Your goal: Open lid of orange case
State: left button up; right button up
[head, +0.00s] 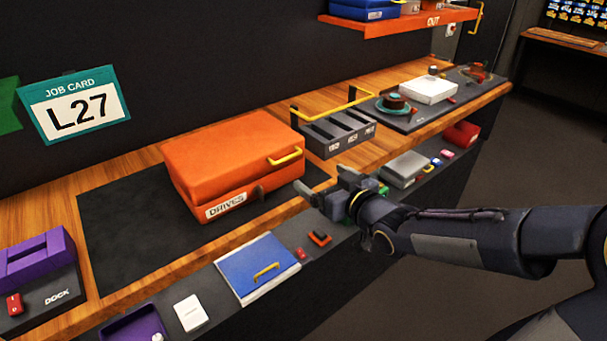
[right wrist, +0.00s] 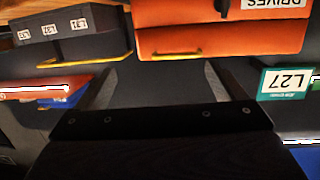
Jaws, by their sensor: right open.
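The orange case (head: 235,150) sits on a dark mat (head: 125,240) on the wooden bench. Its lid is shut. In the right wrist view, the case (right wrist: 220,30) and yellow handle (right wrist: 172,54) appear upside down beyond the open fingers (right wrist: 165,85). My left gripper is out of view.
A grey slotted rack (head: 338,135) with a yellow bar stands right of the case. A blue panel (head: 256,266) lies on the front ledge. An orange OUT shelf (head: 400,22) hangs above the right end.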

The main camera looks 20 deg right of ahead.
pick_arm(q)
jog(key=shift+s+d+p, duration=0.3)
pick_arm(e)
jog(key=w+a+n+t+y, duration=0.1)
jog(key=w+a, duration=0.3)
jog(key=w, duration=0.4)
jog(key=shift+w+a+y, duration=0.2)
jog(key=shift+w+y, duration=0.1)
jog(key=shift+y, duration=0.4)
jog(key=shift+c, duration=0.4)
